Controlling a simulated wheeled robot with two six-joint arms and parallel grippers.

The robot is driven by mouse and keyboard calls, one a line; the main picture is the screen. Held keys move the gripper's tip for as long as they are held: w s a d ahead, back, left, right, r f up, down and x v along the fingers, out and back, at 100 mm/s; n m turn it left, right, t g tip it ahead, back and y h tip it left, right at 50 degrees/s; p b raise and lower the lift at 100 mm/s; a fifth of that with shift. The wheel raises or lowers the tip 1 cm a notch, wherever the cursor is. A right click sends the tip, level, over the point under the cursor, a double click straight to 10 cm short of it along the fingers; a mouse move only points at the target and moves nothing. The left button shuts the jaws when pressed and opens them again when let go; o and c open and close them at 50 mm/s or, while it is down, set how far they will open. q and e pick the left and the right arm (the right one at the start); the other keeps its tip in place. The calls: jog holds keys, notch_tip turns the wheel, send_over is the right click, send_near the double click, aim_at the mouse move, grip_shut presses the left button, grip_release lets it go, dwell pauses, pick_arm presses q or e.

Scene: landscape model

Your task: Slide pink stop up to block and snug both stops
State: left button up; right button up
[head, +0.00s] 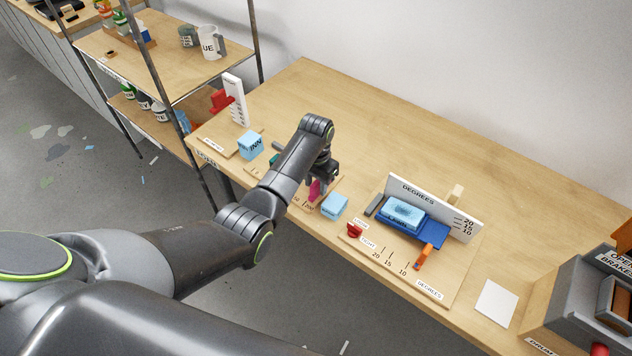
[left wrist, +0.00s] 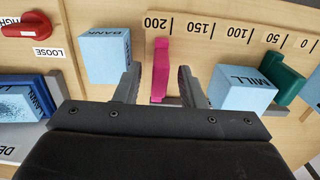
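The pink stop (left wrist: 160,70) stands on a rail board marked 0 to 200, near the 200 mark. My left gripper (left wrist: 159,88) is open, one finger on each side of the stop, with a gap to each. In the head view the stop (head: 314,190) is partly covered by my left gripper (head: 322,176). The pale blue MILL block (left wrist: 241,90) sits on the scale side toward 0, apart from the pink stop. The green stop (left wrist: 284,83) is against or very near the block's far side. My right gripper is not in view.
The BANK block (left wrist: 106,56) stands on the other side of my left gripper. A red knob (left wrist: 26,25) is by the LOOSE label. The INN block (head: 251,145) and a DEGREES board (head: 440,206) flank the rail board. The back of the table is clear.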

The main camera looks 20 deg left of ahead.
pick_arm(q)
jog(key=shift+f, duration=0.1)
grip_shut()
dwell(0.3)
jog(key=shift+w+a, duration=0.35)
jog(key=shift+a, duration=0.55)
jog(key=shift+w+a, duration=0.3)
jog(key=shift+a, duration=0.6)
grip_release()
jog(key=shift+d, duration=0.1)
